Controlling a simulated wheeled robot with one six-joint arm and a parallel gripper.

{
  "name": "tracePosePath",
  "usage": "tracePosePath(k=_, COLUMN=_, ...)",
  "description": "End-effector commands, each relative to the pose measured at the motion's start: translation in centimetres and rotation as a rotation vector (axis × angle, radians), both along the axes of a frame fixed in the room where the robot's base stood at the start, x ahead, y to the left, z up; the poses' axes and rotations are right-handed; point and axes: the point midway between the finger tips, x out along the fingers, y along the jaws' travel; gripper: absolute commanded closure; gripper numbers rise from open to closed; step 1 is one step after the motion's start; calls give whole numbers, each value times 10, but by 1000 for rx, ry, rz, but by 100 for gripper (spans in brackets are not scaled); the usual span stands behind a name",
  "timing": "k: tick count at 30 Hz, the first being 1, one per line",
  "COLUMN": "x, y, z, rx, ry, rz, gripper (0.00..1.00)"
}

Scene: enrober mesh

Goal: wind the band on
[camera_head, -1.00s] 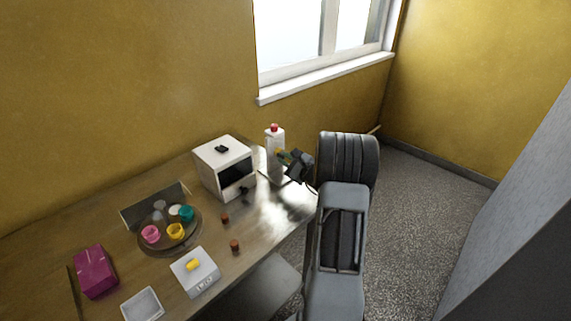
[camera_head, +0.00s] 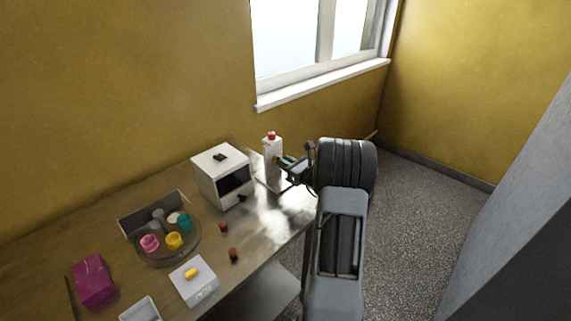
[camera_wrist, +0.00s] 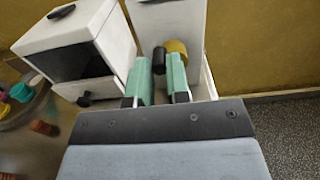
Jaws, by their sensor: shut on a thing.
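A tall white unit with a red top (camera_head: 271,148) stands at the table's right end; its white face also fills the top of the wrist view (camera_wrist: 168,22). On that face is a yellow round part (camera_wrist: 177,50) with a black handle (camera_wrist: 159,59) beside it. My gripper (camera_head: 285,161) is at this face, its green fingers (camera_wrist: 160,78) on either side of the black handle and shut on it. The fingers partly hide the handle and the yellow part. I cannot make out a band.
A white box with a dark opening (camera_head: 222,177) stands just left of the tall unit. A round tray (camera_head: 165,258) holds several coloured cups. A white device with a yellow piece (camera_head: 194,280), a magenta box (camera_head: 93,280) and two small brown pieces lie farther left or nearer. Floor is clear at right.

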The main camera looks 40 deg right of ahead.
Motion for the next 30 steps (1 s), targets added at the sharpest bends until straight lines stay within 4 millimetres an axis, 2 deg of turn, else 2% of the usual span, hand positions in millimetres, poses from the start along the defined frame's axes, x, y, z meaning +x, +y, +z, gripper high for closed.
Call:
tracePosePath(k=16, x=0, y=-1, z=0, rx=19, ry=5, rz=0, gripper=100)
tracePosePath(k=17, x=0, y=-1, z=-1, rx=19, ry=5, rz=0, gripper=81)
tracePosePath(k=24, x=0, y=0, z=0, rx=19, ry=3, rz=0, gripper=58)
tracePosePath(k=30, x=0, y=0, z=0, rx=19, ry=3, rz=0, gripper=58)
